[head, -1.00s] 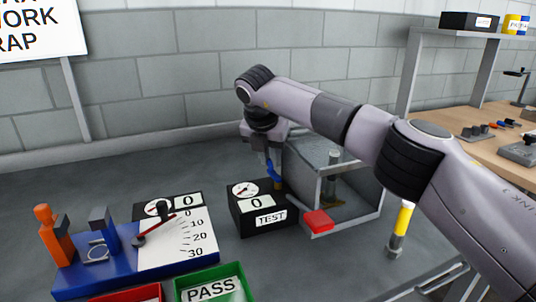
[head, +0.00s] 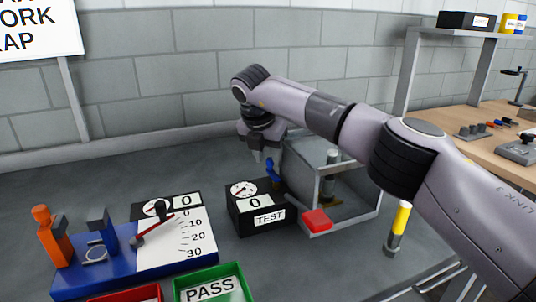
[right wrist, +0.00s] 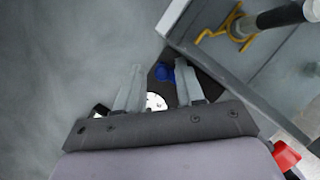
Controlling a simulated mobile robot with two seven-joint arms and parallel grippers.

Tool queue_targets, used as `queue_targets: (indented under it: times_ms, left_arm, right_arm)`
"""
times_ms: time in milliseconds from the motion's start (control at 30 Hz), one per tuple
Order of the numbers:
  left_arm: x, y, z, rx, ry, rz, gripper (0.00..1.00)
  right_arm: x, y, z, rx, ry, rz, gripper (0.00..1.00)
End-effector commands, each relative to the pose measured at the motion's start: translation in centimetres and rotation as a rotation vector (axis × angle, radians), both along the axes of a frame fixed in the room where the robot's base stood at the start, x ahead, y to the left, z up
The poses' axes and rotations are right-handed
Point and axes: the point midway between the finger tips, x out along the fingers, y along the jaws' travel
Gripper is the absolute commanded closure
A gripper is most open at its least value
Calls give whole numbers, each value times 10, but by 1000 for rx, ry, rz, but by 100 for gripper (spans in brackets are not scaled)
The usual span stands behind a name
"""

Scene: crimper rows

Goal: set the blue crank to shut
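The blue crank (head: 271,172) stands at the back of the black TEST gauge box (head: 262,208), beside the grey open-fronted chamber (head: 352,205). My right gripper (head: 262,154) points down just above and slightly left of the crank in the head view. In the right wrist view the gripper (right wrist: 152,66) is open, its fingers apart with nothing held. The blue crank (right wrist: 165,72) shows between the fingers, close to the right one; I cannot tell whether they touch. The crank's lower part and its setting are hard to make out. My left gripper is out of view.
A red block (head: 317,220) sits at the chamber's front edge. A blue fixture (head: 88,272) with an orange handle and scale stands at left, near the green PASS tray (head: 238,270). A yellow-and-grey post (head: 398,228) stands at right. The grey bench behind is clear.

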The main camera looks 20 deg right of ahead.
Motion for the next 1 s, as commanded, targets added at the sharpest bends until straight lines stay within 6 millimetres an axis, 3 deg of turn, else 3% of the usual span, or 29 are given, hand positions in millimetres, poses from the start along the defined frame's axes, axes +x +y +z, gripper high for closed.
queue_targets:
  times_ms: [367,600,1000]
  left_arm:
    - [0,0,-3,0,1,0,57]
    - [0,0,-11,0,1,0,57]
    - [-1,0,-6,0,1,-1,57]
  right_arm:
    - [-1,-3,-3,-5,7,49,57]
    - [-4,6,-3,-4,5,312,57]
    - [-15,21,0,0,3,781,57]
